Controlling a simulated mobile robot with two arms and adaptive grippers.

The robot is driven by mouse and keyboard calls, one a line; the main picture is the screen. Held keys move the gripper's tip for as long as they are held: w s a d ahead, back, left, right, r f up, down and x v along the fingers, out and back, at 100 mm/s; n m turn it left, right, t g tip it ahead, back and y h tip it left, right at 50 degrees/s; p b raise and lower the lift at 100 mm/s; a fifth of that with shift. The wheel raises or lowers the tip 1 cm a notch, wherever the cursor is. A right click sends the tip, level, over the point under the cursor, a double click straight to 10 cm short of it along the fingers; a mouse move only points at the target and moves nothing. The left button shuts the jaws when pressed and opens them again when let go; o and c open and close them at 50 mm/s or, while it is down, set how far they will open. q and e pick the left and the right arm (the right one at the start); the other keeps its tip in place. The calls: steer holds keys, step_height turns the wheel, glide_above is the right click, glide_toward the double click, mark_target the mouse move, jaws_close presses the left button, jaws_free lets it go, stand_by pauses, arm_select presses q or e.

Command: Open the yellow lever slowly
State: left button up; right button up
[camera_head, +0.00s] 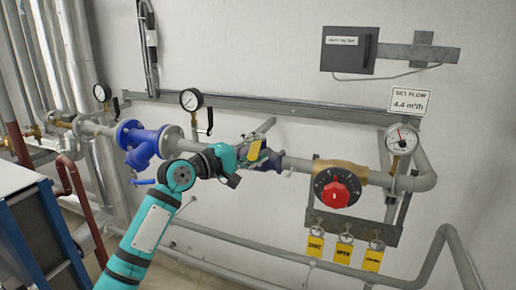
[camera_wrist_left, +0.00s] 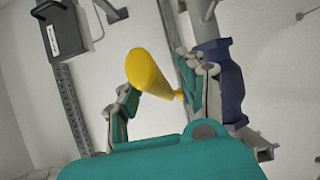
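The yellow lever (camera_head: 254,151) belongs to a dark blue valve (camera_head: 273,161) on the horizontal pipe, near the middle of the head view. In the left wrist view the lever (camera_wrist_left: 148,72) shows its rounded end, between the two fingers, and the valve body (camera_wrist_left: 232,82) is on the right. My left gripper (camera_head: 245,154) is at the lever, partly covering it and the valve. In the wrist view its fingers (camera_wrist_left: 160,98) stand apart, with the lever in the gap. A firm grip is not visible. My right gripper is not in view.
A blue strainer (camera_head: 140,143) and a dial gauge (camera_head: 191,100) are left of the valve. A red knob (camera_head: 335,194) on a black dial, yellow tags (camera_head: 344,254) and another gauge (camera_head: 402,140) are to the right. A blue-framed unit (camera_head: 45,240) stands at lower left. The wall is close behind.

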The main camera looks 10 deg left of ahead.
arm_select(q)
steer(key=v, duration=1.1)
steer(key=shift+s, duration=0.2)
steer(key=shift+f, duration=0.1)
